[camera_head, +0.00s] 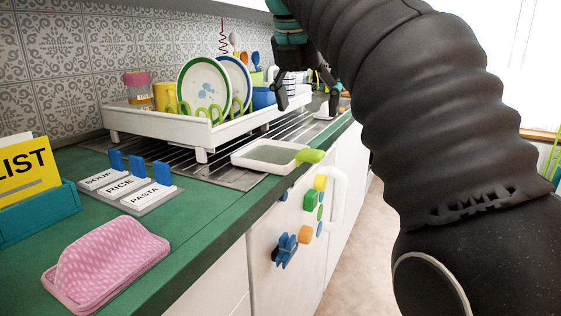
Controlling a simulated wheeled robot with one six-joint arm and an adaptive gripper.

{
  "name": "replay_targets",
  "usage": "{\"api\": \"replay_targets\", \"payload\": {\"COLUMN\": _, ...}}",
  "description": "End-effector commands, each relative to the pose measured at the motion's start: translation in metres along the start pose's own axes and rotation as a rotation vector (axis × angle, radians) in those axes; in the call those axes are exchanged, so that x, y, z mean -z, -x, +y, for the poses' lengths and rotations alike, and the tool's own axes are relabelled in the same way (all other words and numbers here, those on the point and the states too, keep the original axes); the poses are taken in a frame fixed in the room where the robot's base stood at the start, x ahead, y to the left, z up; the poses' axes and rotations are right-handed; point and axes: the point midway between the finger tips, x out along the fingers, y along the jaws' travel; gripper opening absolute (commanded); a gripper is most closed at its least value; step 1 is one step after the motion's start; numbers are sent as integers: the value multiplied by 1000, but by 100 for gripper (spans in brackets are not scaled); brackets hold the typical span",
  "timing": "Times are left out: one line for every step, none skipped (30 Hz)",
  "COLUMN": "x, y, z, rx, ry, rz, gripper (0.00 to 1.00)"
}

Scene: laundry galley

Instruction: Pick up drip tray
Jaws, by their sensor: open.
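The drip tray (265,154) is a shallow white tray with a greyish inside and a green piece at its right end. It lies at the counter's front edge, partly over the ribbed metal drainboard, in front of the dish rack. My gripper (309,100) is open and hangs from my dark ribbed arm above and beyond the tray, apart from it. Its two dark fingers are spread with nothing seen held between them. Part of the gripper's top is hidden by the arm.
A white dish rack (155,121) with plates and cups stands behind the tray. Labelled blocks (130,185), a pink ridged object (107,262) and a teal holder (38,214) occupy the near counter. Colourful magnets and a white handle (338,198) are on the front below. Floor at right is clear.

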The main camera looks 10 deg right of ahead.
Motion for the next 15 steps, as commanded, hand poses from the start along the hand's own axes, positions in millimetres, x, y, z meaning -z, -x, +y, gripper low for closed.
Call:
{"api": "replay_targets", "payload": {"x": 2, "y": -14, "z": -1, "rx": 3, "ry": -1, "rz": 2, "gripper": 84}}
{"api": "replay_targets", "payload": {"x": 2, "y": -20, "z": -1, "rx": 2, "ry": -1, "rz": 1, "gripper": 84}}
{"api": "replay_targets", "payload": {"x": 2, "y": -27, "z": -1, "rx": 2, "ry": -1, "rz": 2, "gripper": 84}}
{"api": "replay_targets", "payload": {"x": 2, "y": -32, "z": 0, "rx": 2, "ry": -1, "rz": 2, "gripper": 84}}
{"api": "replay_targets", "payload": {"x": 2, "y": -37, "z": 0, "rx": 1, "ry": -2, "rz": 1, "gripper": 84}}
{"api": "replay_targets", "payload": {"x": 2, "y": -43, "z": 0, "rx": 2, "ry": -2, "rz": 2, "gripper": 84}}
{"api": "replay_targets", "payload": {"x": 1, "y": -46, "z": 0, "rx": 1, "ry": -2, "rz": 1, "gripper": 84}}
{"api": "replay_targets", "payload": {"x": 1, "y": -49, "z": 0, "rx": 1, "ry": -2, "rz": 0, "gripper": 84}}
{"api": "replay_targets", "payload": {"x": 1, "y": -53, "z": 0, "rx": 0, "ry": -2, "rz": 1, "gripper": 84}}
{"api": "replay_targets", "payload": {"x": 1, "y": -55, "z": 0, "rx": 0, "ry": -2, "rz": 1, "gripper": 84}}
{"api": "replay_targets", "payload": {"x": 1, "y": -56, "z": 0, "rx": 0, "ry": -2, "rz": 1, "gripper": 84}}
{"api": "replay_targets", "payload": {"x": 1, "y": -58, "z": 0, "rx": -1, "ry": -2, "rz": 0, "gripper": 84}}
{"api": "replay_targets", "payload": {"x": 1, "y": -59, "z": 0, "rx": -1, "ry": -2, "rz": 0, "gripper": 84}}
{"api": "replay_targets", "payload": {"x": 1, "y": -60, "z": 0, "rx": -1, "ry": -2, "rz": 0, "gripper": 84}}
{"api": "replay_targets", "payload": {"x": 2, "y": -63, "z": 1, "rx": -1, "ry": -2, "rz": 0, "gripper": 84}}
